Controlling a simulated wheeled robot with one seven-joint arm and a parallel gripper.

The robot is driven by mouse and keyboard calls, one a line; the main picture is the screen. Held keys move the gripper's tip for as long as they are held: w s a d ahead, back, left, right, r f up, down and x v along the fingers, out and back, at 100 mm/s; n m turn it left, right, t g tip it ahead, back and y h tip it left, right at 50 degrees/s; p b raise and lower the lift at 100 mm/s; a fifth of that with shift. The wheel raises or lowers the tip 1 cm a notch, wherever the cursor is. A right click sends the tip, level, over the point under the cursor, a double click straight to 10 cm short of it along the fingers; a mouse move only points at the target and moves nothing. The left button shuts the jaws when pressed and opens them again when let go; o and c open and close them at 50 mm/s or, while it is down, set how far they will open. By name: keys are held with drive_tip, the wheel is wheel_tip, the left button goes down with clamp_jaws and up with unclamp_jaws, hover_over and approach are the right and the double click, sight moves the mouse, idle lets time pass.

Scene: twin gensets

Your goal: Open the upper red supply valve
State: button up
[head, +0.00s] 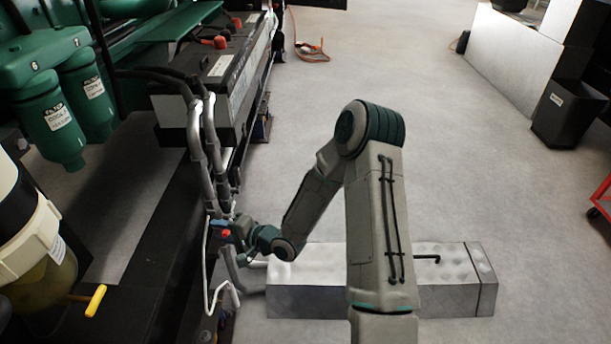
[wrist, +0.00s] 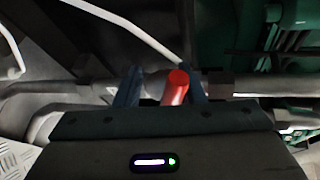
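A red valve handle (wrist: 177,86) shows in the wrist view in front of a grey pipe (wrist: 155,86). My gripper (wrist: 161,84) has its two blue fingers apart, one on each side of the handle. The handle is close to the right finger, with a clear gap to the left finger; I cannot tell if it touches the right one. In the head view the red handle (head: 226,234) is a small patch at my gripper (head: 231,228), beside the bent grey pipes. The valve body is mostly hidden, and no second red valve can be made out.
Grey pipes (head: 196,150) and a thin white tube (head: 207,270) run close to my gripper. A yellow handle (head: 95,300) is at the lower left. A grey metal step (head: 320,290) lies beneath my arm.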

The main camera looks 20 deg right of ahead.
drive_tip(key=s+d+r+n+p, duration=0.1)
drive_tip(key=s+d+r, duration=0.1)
drive_tip(key=s+d, duration=0.75)
drive_tip(key=d+r+n+g+h+p, duration=0.1)
drive_tip(key=d+r+n+h+p, duration=0.1)
drive_tip(key=r+p, duration=0.3)
drive_tip(key=d+r+n+g+h+p, duration=0.1)
drive_tip(key=d+r+h+p, duration=0.4)
drive_tip(key=r, duration=0.5)
drive_tip(key=d+r+n+g+h+p, duration=0.1)
drive_tip(key=d+r+n+h+p, duration=0.2)
drive_tip(key=r+p, duration=0.4)
drive_tip(key=shift+w+d+r+h, duration=0.25)
drive_tip(key=shift+d+r+h, duration=0.15)
drive_tip(key=shift+d+h, duration=0.15)
